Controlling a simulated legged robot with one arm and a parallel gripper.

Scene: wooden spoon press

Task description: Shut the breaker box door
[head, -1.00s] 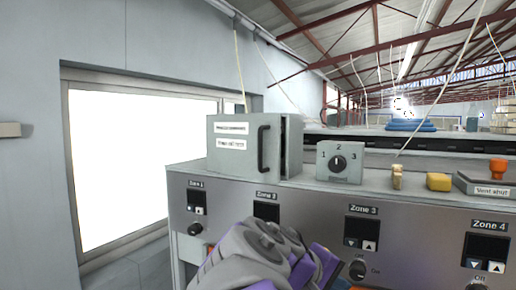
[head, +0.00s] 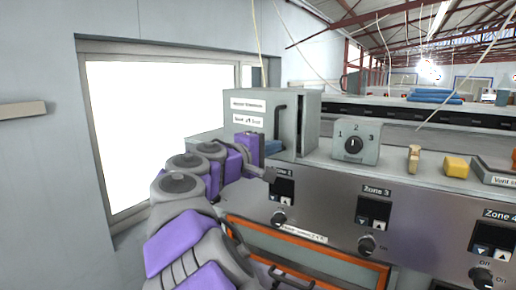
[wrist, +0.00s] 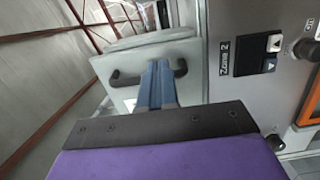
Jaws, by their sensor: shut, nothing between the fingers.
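The grey breaker box (head: 311,122) stands on top of the control console. Its door (head: 240,97), with two white labels and a dark bar handle (head: 280,122), stands slightly ajar, with a dark gap along its right edge. My gripper (head: 275,146) is at the lower front of the door, near the handle. In the wrist view, my blue fingers (wrist: 158,72) are together and empty. They cover the middle of the black handle (wrist: 126,79) in front of the door (wrist: 150,55). Whether they touch the door or handle cannot be told.
The console front (head: 330,200) has several zone displays and knobs. A grey selector switch box (head: 356,142) stands to the right of the breaker box, with a yellow block (head: 456,167) farther right. A bright window (head: 150,130) is at the left.

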